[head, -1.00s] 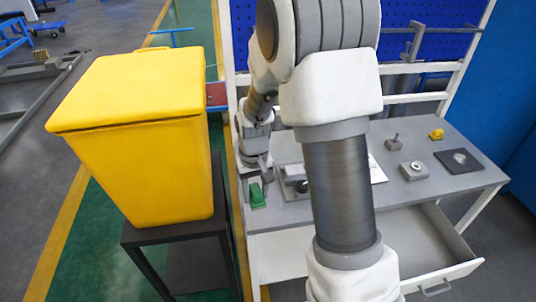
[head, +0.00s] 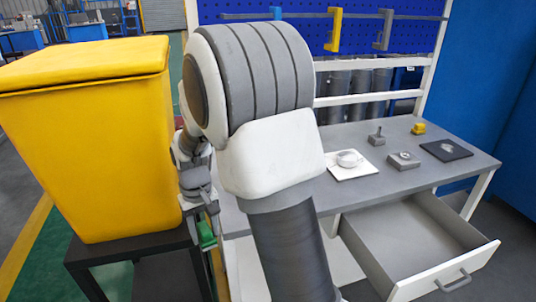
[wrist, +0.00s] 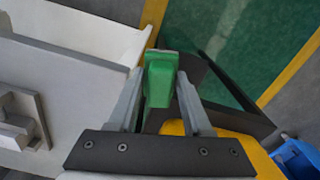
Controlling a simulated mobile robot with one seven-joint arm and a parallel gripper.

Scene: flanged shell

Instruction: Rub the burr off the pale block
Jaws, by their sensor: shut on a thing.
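My gripper (wrist: 160,90) is shut on a green block (wrist: 161,75), which shows between its two fingers in the wrist view. In the head view my gripper (head: 203,200) hangs at the left end of the workbench, beside the yellow bin, with the green block (head: 207,234) partly hidden under it. I cannot tell for certain which piece is the pale block. A pale grey block-like piece (wrist: 14,132) shows at the left edge of the wrist view. A small pale piece (head: 447,149) lies on a dark mat at the bench's right. No burr can be made out.
The yellow bin (head: 90,150) stands close left on a dark stand (head: 140,245). The grey bench (head: 300,195) bears a round pale part on a white plate (head: 350,172), small grey fixtures (head: 403,160) and a yellow piece (head: 418,128). A drawer (head: 430,240) stands open in front.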

